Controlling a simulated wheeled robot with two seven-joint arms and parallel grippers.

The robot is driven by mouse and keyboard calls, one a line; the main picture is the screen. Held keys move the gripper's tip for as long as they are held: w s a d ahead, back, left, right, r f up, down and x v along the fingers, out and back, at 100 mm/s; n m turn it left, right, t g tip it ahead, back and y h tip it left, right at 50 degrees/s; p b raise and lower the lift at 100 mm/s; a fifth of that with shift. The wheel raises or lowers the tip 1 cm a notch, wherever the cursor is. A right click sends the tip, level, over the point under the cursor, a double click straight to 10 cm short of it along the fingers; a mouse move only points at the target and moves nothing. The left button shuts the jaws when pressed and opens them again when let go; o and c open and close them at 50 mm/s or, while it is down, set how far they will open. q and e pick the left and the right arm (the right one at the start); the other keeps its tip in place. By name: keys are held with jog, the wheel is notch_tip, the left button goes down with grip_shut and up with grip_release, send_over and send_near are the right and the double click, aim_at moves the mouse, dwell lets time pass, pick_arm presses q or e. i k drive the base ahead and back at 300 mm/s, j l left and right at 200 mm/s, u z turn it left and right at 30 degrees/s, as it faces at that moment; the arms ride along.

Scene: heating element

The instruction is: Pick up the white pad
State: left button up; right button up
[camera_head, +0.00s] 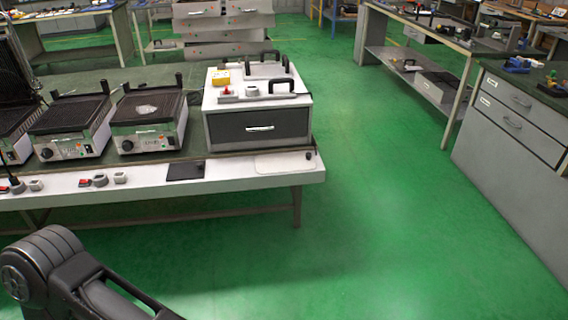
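A flat, pale white pad (285,163) with rounded corners lies on the front ledge of the workbench, near its right end. A flat black pad (185,171) lies to its left on the same ledge. A dark grey arm link of mine comes in at the bottom left, well apart from the white pad. Neither of my grippers shows in the view.
The workbench (150,196) holds a white drawer unit (222,130) behind the pad and several contact grills (149,119) to the left. Switches and sockets sit along the ledge. Green floor (370,220) is free to the right, up to grey drawer cabinets (510,125).

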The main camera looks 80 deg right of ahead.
aim_at(275, 162)
jog(key=z, duration=2.9)
jog(key=i+l, duration=0.3)
jog(key=i, duration=0.15)
jog(key=i+l+z, duration=0.1)
jog(key=i+l, duration=0.15)
jog(key=i, duration=0.2)
jog(key=i+l, duration=0.25)
jog(key=i, duration=0.25)
jog(key=i+l+z, duration=0.1)
jog(key=i+l, duration=0.15)
jog(key=i, duration=0.2)
jog(key=i+l, duration=0.2)
jog(key=i, duration=0.25)
jog(key=i+l+z, duration=0.1)
jog(key=i, duration=0.4)
jog(key=l, duration=0.1)
